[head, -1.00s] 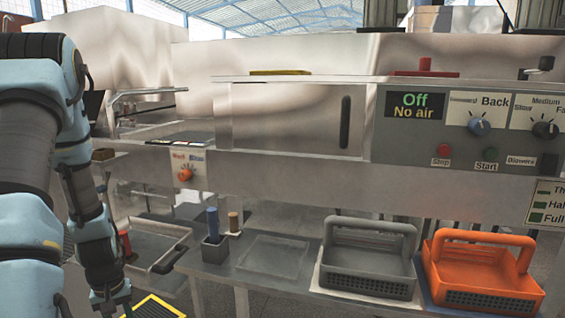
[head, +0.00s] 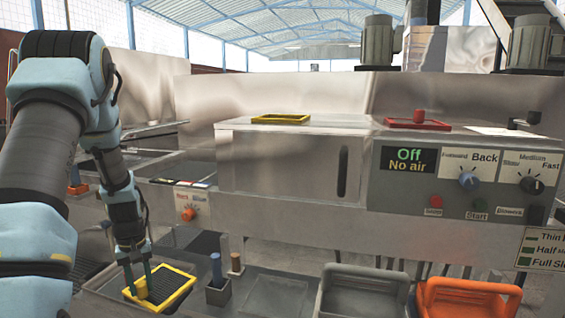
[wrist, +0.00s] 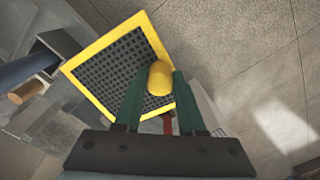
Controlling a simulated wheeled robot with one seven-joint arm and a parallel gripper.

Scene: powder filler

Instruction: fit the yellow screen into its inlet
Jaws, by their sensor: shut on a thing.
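The yellow screen (head: 172,286) is a flat yellow frame with dark mesh and a yellow grip. My gripper (head: 139,284) is shut on the grip, and the screen hangs at the lower left, beside the machine. The wrist view also shows the screen (wrist: 112,73), with its yellow grip (wrist: 159,78) between the green fingers; it looks tilted there. A yellow-rimmed opening (head: 281,118), which looks like the inlet, lies on top of the steel machine, well above and right of the screen. The inside of that opening is not visible.
A red-rimmed place with a red knob (head: 418,121) is farther right on the machine top. The control panel (head: 450,185) reads Off, No air. Below stand a grey basket (head: 362,296), an orange basket (head: 468,302) and a holder with a blue handle (head: 216,285).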

